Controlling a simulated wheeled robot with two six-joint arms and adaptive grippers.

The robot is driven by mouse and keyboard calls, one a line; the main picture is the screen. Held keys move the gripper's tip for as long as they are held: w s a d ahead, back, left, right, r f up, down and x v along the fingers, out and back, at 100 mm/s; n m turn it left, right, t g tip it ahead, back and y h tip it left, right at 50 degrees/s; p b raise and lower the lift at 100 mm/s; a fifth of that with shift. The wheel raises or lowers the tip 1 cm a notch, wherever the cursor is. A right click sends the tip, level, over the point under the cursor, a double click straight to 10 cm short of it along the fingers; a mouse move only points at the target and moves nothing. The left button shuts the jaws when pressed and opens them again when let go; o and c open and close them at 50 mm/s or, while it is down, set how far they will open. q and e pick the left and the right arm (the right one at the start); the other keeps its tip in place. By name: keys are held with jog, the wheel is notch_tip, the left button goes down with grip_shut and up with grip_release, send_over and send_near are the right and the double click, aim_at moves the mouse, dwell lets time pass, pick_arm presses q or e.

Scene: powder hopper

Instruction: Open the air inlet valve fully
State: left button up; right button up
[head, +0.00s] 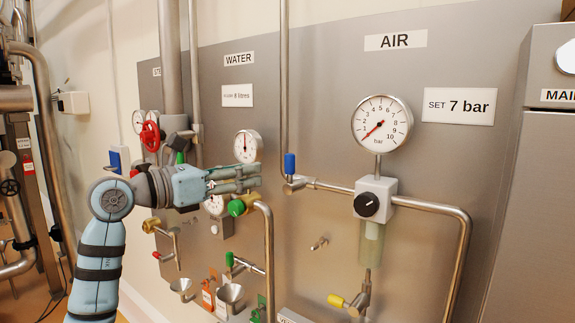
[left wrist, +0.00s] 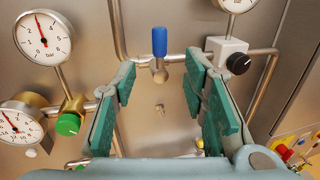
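The air inlet valve has a blue lever handle (head: 290,164) that points straight up, across the short horizontal pipe below the AIR label (head: 395,41). In the left wrist view the blue handle (left wrist: 159,41) stands ahead, between and beyond the fingers. My left gripper (head: 250,178) is to the left of the handle, apart from it. In the left wrist view my left gripper (left wrist: 161,78) is open, with nothing between its green-padded fingers. My right gripper is not in view.
An air gauge (head: 382,124) has its needle near the low end. A regulator with a black knob (head: 369,204) sits right of the valve. A green knob (head: 236,208) and water gauge (head: 248,146) are close to my left fingers. A yellow-handled valve (head: 337,300) is lower down.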

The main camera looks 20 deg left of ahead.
aim_at(286, 165)
pick_arm(q)
jog(key=p+x, duration=0.2)
jog(key=x, duration=1)
jog(key=shift+w+d+f, duration=0.1)
jog(key=shift+w+d, duration=0.15)
jog(key=shift+d, duration=0.05)
jog(key=shift+w, duration=0.1)
jog(key=shift+f, duration=0.1)
jog(key=shift+c, duration=0.4)
grip_shut()
